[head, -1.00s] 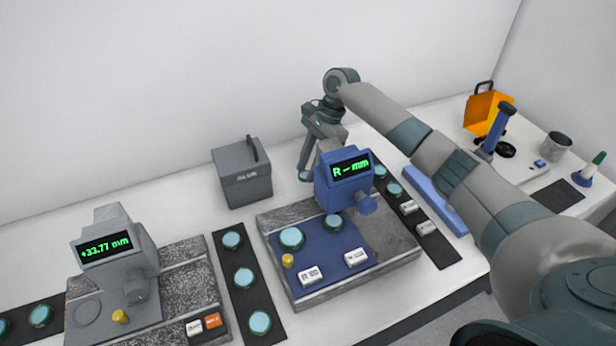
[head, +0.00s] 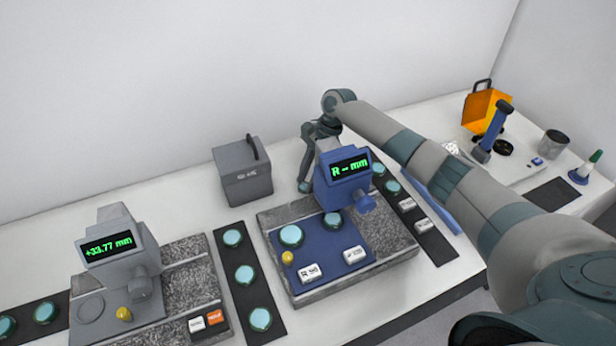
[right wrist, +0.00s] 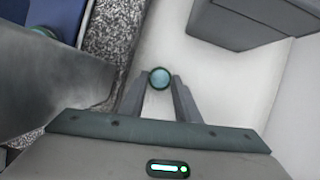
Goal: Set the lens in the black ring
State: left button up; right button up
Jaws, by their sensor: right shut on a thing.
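My right gripper (head: 305,187) is at the back of the table, just behind and left of the blue gauge (head: 345,185). In the right wrist view the right gripper (right wrist: 160,80) is shut on a round pale-teal lens (right wrist: 160,77) with a dark rim, held at the fingertips over white table. A black ring (head: 504,147) shows at the far right, beside the blue upright (head: 493,130). My left gripper is not in view.
A grey box (head: 242,178) stands left of my right gripper. A grey gauge (head: 118,250) is at the front left. Dark strips (head: 250,288) carry several teal discs. An orange stand (head: 482,110) and a grey cup (head: 555,144) are at the far right.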

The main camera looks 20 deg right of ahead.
jog(key=shift+f, duration=0.1)
jog(key=o, duration=1)
jog(key=shift+b+v, duration=1.5)
jog(key=shift+v, duration=4.65)
jog(key=shift+o, duration=0.7)
jog(key=shift+a, duration=0.1)
